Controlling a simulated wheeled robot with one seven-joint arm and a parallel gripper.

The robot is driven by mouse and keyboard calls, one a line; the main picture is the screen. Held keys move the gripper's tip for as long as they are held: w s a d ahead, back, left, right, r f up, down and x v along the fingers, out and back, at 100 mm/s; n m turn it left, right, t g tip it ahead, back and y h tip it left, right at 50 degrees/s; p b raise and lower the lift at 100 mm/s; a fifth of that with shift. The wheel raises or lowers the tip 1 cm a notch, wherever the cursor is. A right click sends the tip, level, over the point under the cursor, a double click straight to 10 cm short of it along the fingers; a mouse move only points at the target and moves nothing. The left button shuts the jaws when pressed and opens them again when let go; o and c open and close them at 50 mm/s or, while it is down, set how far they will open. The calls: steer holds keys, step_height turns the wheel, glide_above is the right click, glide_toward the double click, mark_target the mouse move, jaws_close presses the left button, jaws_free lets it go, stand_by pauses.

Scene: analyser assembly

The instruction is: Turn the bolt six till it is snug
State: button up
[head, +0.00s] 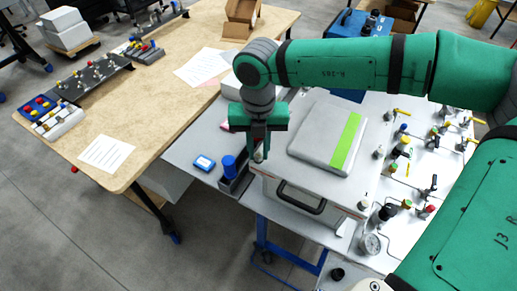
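A bolt marked six cannot be made out; any bolt under the fingertips is hidden or too small to see. A grey lid-like panel (318,150) with a green stripe lies on top of the case, right of my gripper.
A dark open bin (238,186) with a blue cylinder (229,167) stands just left of my gripper. A blue-framed device (204,163) lies on the grey table. Valves and a gauge (370,244) crowd the white panel at right. A wooden table (150,110) is at left.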

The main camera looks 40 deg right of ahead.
mark_target(258, 155)
steer(key=shift+o, duration=1.2)
steer(key=shift+r, duration=3.75)
